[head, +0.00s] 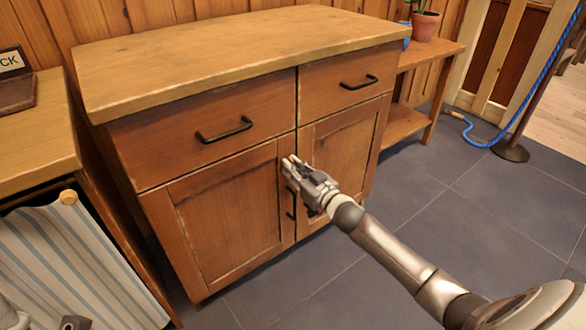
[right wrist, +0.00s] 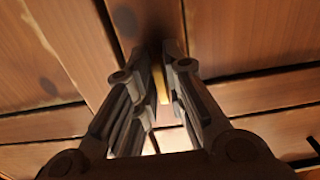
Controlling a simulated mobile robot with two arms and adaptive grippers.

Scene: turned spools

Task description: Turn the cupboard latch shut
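The wooden cupboard (head: 225,215) has two drawers above two panelled doors. My right gripper (head: 290,165) is at the top of the seam between the doors, just below the drawers. In the right wrist view its fingers (right wrist: 161,75) are close together and point at the cupboard front. A small light-wood piece, seemingly the latch (right wrist: 161,88), shows between them; the fingers appear shut on it. They hide most of it, so its angle cannot be told. Of my left gripper (head: 75,322), only a dark part shows at the bottom left edge.
Black bar handles are on the left drawer (head: 224,130) and right drawer (head: 358,82). A striped curtain (head: 75,265) hangs under the counter at left. A low shelf (head: 405,122) with potted plant (head: 425,22) stands at right. The tiled floor (head: 450,205) is clear.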

